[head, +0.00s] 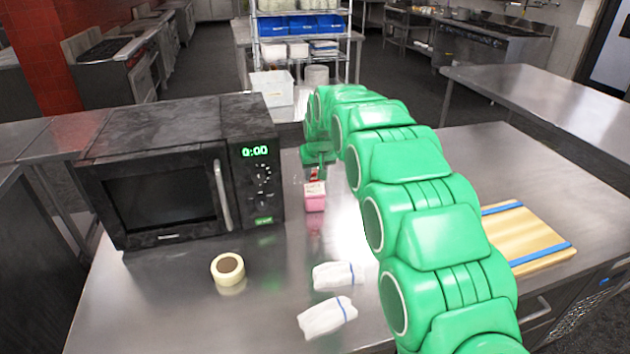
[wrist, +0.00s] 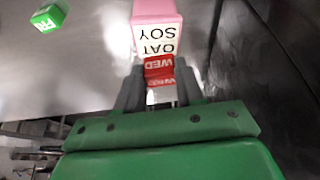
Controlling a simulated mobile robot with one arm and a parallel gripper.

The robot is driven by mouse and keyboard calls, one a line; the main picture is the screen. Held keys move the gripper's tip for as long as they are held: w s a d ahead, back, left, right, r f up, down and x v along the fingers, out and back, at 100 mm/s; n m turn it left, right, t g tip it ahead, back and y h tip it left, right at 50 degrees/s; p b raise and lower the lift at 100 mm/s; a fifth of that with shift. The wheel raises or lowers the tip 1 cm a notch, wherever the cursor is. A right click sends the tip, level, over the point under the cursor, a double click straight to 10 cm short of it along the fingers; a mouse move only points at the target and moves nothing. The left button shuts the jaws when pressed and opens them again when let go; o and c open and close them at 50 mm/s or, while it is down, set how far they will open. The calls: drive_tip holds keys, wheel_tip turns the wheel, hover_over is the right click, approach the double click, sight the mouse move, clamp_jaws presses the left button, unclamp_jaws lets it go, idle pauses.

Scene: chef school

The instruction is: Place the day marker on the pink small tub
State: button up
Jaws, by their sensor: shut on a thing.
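The pink small tub (head: 315,203) stands on the steel counter, right of the microwave. In the wrist view the tub (wrist: 155,10) is at the top, with a white label reading OAT and SOY. The day marker is a red block (wrist: 159,67) reading WED, between the fingers of my gripper (wrist: 160,84). My gripper is shut on it. In the head view the red marker (head: 314,174) shows small, just above the tub's top, below my gripper (head: 316,163). I cannot tell whether marker and tub touch.
A black microwave (head: 160,190) stands close to the tub's left. A green block reading FRI (wrist: 47,17) lies apart on the counter. A tape roll (head: 228,268), two white cloths (head: 328,317) and a cutting board (head: 520,236) lie on the counter.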

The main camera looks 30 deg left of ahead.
sight(315, 180)
drive_tip(key=shift+w+f, duration=0.1)
drive_tip(key=shift+f, duration=1.5)
drive_tip(key=shift+f, duration=0.1)
drive_tip(key=o, duration=1)
drive_tip(key=v, duration=1.2)
drive_tip(key=shift+a, duration=0.1)
